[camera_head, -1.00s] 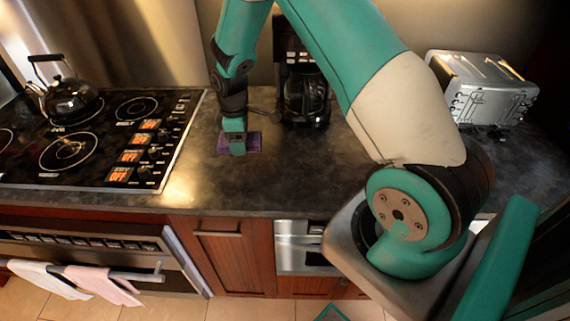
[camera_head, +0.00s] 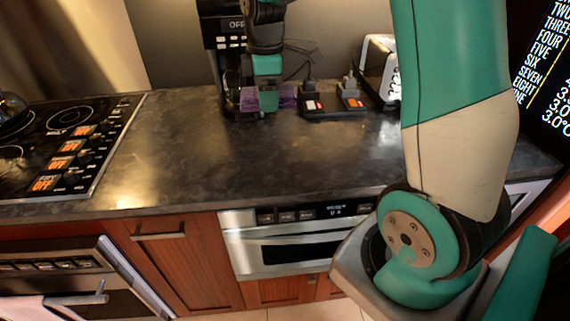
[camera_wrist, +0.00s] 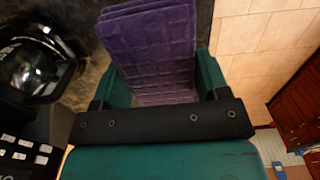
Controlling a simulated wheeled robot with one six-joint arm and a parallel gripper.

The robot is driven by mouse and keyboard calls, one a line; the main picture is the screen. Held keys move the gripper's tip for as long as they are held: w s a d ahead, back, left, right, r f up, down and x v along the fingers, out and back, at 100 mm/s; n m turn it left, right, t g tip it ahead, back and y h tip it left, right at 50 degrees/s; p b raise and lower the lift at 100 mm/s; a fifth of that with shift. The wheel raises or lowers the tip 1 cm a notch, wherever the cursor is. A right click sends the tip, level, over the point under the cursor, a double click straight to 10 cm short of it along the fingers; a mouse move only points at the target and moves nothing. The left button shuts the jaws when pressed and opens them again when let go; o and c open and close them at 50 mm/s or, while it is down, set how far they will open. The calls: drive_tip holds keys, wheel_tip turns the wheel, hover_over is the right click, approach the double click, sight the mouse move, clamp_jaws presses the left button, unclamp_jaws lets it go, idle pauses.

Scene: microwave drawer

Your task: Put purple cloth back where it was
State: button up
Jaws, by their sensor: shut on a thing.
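The purple cloth (camera_head: 287,95) is held in my gripper (camera_head: 267,92), above or at the back of the dark counter and in front of the coffee maker. In the wrist view the folded, quilted cloth (camera_wrist: 150,45) lies between the two green fingers of my gripper (camera_wrist: 160,78), which are shut on it. It sticks out beyond them, and its near end is hidden by the dark gripper bar. I cannot tell for sure how high the cloth is above the counter.
The coffee maker (camera_head: 222,42) stands close behind my gripper. A switch box (camera_head: 332,113) with red and orange switches and the toaster (camera_head: 378,62) stand to the right. The stove (camera_head: 65,145) is at left. The counter's front middle (camera_head: 235,160) is clear, above the microwave drawer (camera_head: 290,248).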

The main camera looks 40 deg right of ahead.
drive_tip(key=p, duration=0.2)
hover_over(274, 165)
wheel_tip(274, 165, down, 14)
drive_tip(key=shift+d, duration=0.1)
drive_tip(key=shift+f, duration=2.1)
drive_tip(key=shift+f, duration=0.1)
drive_tip(key=shift+f, duration=0.1)
drive_tip(key=o, duration=1)
drive_tip(key=shift+o, duration=0.2)
wheel_tip(274, 165, up, 12)
drive_tip(key=b, duration=0.2)
drive_tip(key=s+a+r+m+y, duration=0.1)
drive_tip(key=s+a+r, duration=0.2)
drive_tip(key=a, duration=0.3)
drive_tip(key=s+a+r+m+y, duration=0.1)
drive_tip(key=s+a+r, duration=0.2)
drive_tip(key=a+r, duration=0.15)
drive_tip(key=s+a+r+m+y, duration=0.1)
drive_tip(key=s+a+r, duration=0.1)
drive_tip(key=s+a, duration=0.3)
drive_tip(key=s+a+r+m+y, duration=0.1)
drive_tip(key=s+a+r, duration=0.1)
drive_tip(key=s+a, duration=0.4)
drive_tip(key=s, duration=0.5)
drive_tip(key=shift+a, duration=0.3)
